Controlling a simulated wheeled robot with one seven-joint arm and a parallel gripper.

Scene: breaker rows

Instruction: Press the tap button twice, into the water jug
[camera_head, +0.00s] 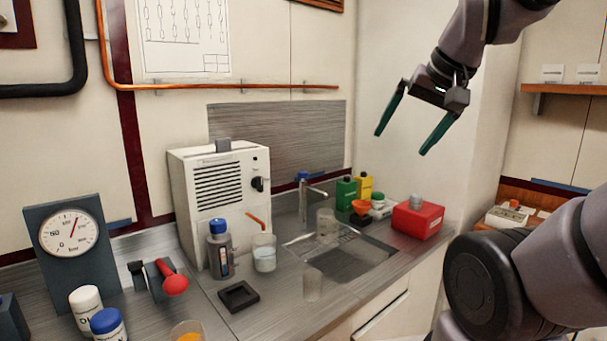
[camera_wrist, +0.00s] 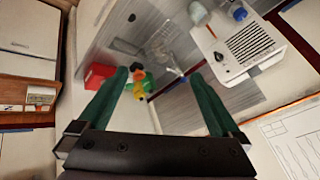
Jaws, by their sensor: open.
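The tap (camera_head: 302,204) stands at the back edge of the sink, with a blue button (camera_head: 303,176) on top and a spout pointing right. A clear vessel (camera_head: 326,226), which looks like the water jug, stands close below the spout; I cannot tell its water level. My gripper (camera_head: 401,142) is open and empty, high in the air to the right of the tap and well apart from it. In the wrist view my gripper (camera_wrist: 160,76) shows its two green fingers spread, with the sink area beyond them.
A white machine (camera_head: 218,190) stands left of the tap. Green (camera_head: 346,193) and yellow bottles and a red box (camera_head: 417,219) stand right of it. A beaker with a straw (camera_head: 264,256) and a clear cup (camera_head: 312,285) stand near the sink (camera_head: 375,268). The air around my gripper is clear.

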